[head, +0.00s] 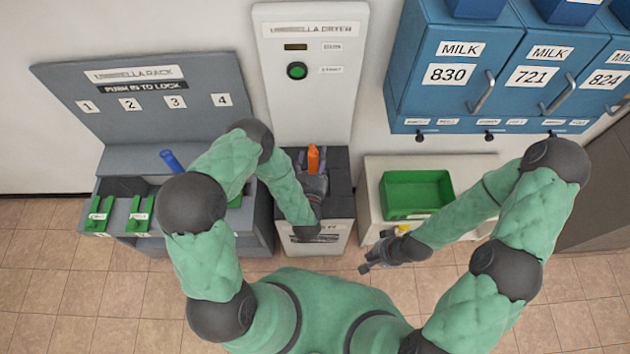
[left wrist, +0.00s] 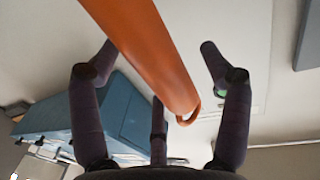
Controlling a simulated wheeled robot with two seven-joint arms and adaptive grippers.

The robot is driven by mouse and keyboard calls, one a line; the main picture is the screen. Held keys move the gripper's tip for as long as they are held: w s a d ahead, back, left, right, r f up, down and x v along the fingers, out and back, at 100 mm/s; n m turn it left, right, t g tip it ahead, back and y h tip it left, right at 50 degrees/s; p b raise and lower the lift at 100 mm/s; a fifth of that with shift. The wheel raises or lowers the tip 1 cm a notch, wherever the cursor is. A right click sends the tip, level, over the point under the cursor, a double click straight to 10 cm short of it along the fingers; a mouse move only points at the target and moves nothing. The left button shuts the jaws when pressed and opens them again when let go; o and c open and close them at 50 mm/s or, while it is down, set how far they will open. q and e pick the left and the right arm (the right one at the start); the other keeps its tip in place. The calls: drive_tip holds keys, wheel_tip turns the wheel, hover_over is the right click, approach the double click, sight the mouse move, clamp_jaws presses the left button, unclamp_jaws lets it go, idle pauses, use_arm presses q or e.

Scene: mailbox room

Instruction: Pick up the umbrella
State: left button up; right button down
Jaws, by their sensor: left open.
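An orange umbrella (head: 313,157) stands upright in the umbrella dryer (head: 338,190), with only its upper end showing. My left gripper (head: 311,166) is over the dryer opening, close around the orange end. In the left wrist view the orange shaft (left wrist: 150,50) runs between the spread dark fingers of the left gripper (left wrist: 157,50), which are open. Whether any finger touches it I cannot tell. My right gripper (head: 371,256) is low in front of the cabinet with the green bin, with nothing visible in it; its finger gap is too small to judge.
The umbrella rack (head: 140,95) at the left has numbered slots, green locks and a blue umbrella handle (head: 171,161). A green bin (head: 416,193) sits on a white cabinet right of the dryer. Blue mailboxes (head: 460,62) hang at the upper right. Tiled floor is free in front.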

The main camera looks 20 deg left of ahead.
use_arm(q)
drive_tip(key=shift+r, duration=0.1)
clamp_jaws()
idle(0.4)
